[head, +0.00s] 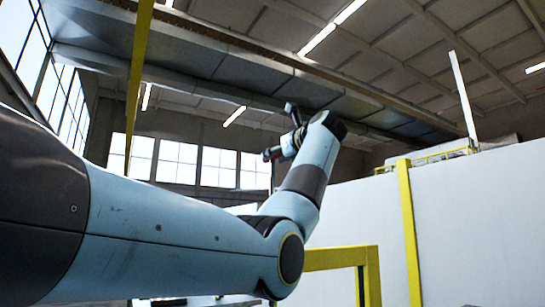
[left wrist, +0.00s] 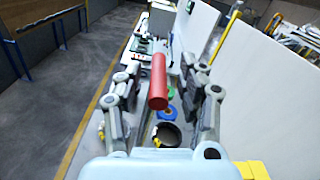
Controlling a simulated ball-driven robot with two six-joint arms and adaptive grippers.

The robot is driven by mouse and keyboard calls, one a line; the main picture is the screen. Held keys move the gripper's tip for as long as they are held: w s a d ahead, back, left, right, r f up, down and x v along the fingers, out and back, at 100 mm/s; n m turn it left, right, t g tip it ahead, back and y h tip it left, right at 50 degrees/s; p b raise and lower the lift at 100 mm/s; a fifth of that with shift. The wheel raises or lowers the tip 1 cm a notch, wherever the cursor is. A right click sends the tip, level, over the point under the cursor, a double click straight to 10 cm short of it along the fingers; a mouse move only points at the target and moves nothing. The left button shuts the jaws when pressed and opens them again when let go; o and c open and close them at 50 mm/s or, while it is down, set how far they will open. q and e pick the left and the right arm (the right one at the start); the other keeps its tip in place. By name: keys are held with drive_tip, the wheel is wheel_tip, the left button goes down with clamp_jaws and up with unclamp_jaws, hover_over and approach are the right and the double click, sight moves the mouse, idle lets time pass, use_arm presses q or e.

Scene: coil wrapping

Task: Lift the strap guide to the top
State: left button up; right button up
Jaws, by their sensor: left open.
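My left arm reaches up from the left in the head view, with the left gripper (head: 284,138) high against the far windows. In the left wrist view the left gripper (left wrist: 163,68) has its two fingers spread apart. A red cylinder (left wrist: 158,85) lies between the fingers in that picture, with a visible gap on each side. I cannot tell if the red cylinder is part of the strap guide; nothing else is clearly the guide. My right gripper is not in view.
A white wall panel (head: 470,215) stands on the right. A yellow post (head: 409,225) and a yellow frame (head: 335,257) are in front of it. Far below in the wrist view are a black round thing (left wrist: 168,134) and a blue-orange ring (left wrist: 167,114). Grey floor (left wrist: 75,85) is open at left.

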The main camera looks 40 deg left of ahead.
use_arm(q)
drive_tip(key=v, duration=1)
drive_tip(key=shift+d, duration=0.2)
